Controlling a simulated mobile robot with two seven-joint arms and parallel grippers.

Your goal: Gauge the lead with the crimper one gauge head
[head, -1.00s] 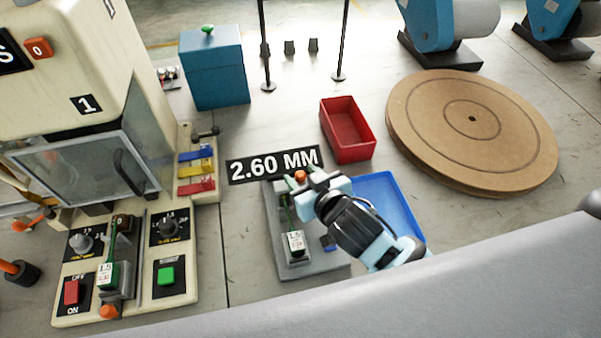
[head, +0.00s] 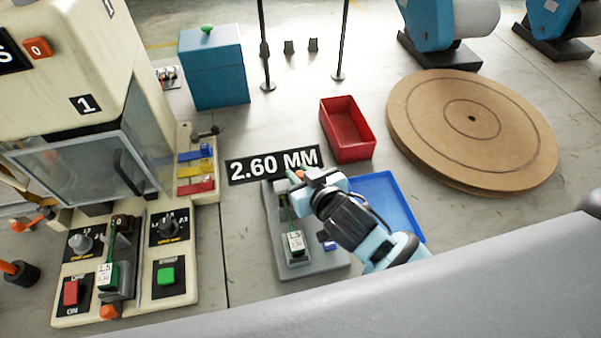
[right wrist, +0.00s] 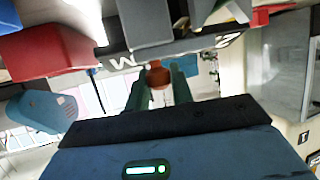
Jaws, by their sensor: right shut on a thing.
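A grey gauge stand (head: 318,267) stands on the floor in the middle of the head view, behind it a black sign (head: 275,165) reading "2.60 MM". A green piece with a white "1.5" label (head: 296,243) sits upright on the stand. My right gripper (head: 297,176) is at the stand's far end, just under the sign. It is shut on a small orange piece (right wrist: 158,76), which shows between its green fingers in the right wrist view. Whether this piece touches the stand is hidden. My left gripper is not in view.
A blue tray (head: 388,200) lies right of the stand, partly behind my right arm. A red bin (head: 347,130) stands behind. A machine with a control panel (head: 128,262) and another green labelled piece (head: 107,274) stands left. A round brown board (head: 470,120) lies at right.

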